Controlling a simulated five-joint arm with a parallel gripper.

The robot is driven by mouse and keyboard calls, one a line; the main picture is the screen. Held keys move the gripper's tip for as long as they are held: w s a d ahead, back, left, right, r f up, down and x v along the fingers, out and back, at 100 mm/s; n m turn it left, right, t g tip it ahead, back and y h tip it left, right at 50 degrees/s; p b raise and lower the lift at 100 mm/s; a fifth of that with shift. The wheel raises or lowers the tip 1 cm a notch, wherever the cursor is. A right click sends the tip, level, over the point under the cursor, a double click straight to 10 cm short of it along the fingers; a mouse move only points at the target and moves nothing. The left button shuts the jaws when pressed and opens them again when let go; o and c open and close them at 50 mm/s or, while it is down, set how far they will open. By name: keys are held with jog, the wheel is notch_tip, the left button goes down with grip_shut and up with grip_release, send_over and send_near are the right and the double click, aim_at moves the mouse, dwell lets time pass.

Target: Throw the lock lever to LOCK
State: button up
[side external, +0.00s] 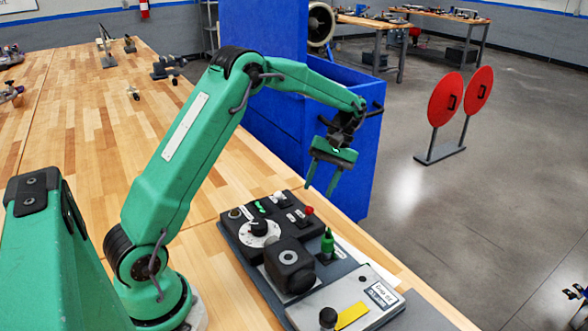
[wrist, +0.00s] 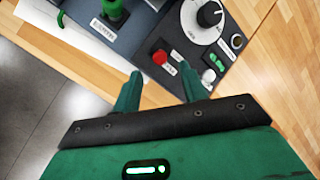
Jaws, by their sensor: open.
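The control panel (side external: 237,240) lies on the bench's right edge; part of it shows in the wrist view (wrist: 140,45). I cannot tell which part is the lock lever; its lettering is too small. A green upright handle (side external: 327,242) stands on the panel's right side; its base shows in the wrist view (wrist: 114,12), beside a small white label. My gripper (side external: 320,188) is open and empty, above the panel's far end. In the wrist view, its two fingers (wrist: 160,78) point toward a red button (wrist: 159,58), with nothing between them.
The panel also carries a black knob on a white dial (side external: 259,229), small green toggles (wrist: 219,60), a black block (side external: 289,265) and a grey plate with a yellow strip (side external: 352,316). A blue partition (side external: 345,140) stands behind my gripper.

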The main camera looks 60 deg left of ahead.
aim_at(310, 207)
jog(key=shift+x, duration=2.7)
jog(key=shift+d, duration=0.1)
grip_shut()
